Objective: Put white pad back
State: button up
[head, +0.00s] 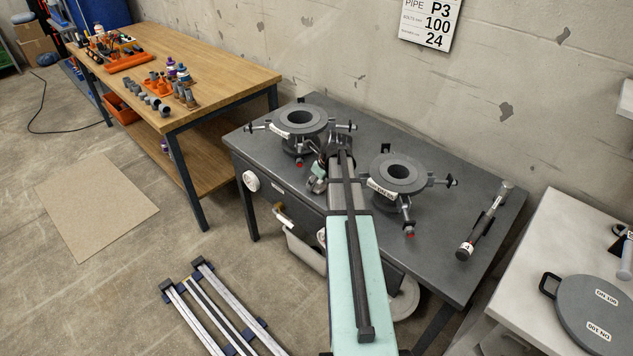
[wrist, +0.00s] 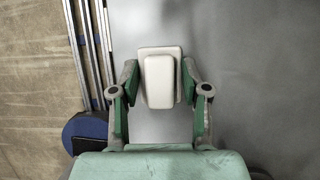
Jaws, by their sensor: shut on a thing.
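The white pad (wrist: 160,78) is a pale block with a wider flat plate behind it, seen between the green-lined fingers in the wrist view. My gripper (wrist: 156,88) is shut on it, one finger at each side. In the head view my gripper (head: 318,178) is at the front of the dark grey table (head: 340,128), left of my arm. I cannot make out the pad in the head view. A plain grey surface lies behind the pad in the wrist view; I cannot tell whether the pad touches it.
Two flanged pipe fittings (head: 300,118) (head: 398,172) with clamps stand on the table. A tool (head: 484,222) lies at its right. A white round piece (head: 251,181) is on the table's front. Metal rails (head: 215,305) lie on the floor. A wooden bench (head: 200,70) stands behind left.

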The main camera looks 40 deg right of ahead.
jog(key=o, duration=1)
jog(key=shift+f, duration=0.1)
jog(key=b+v, duration=0.1)
jog(key=v, duration=1.1)
jog(key=shift+w, duration=0.1)
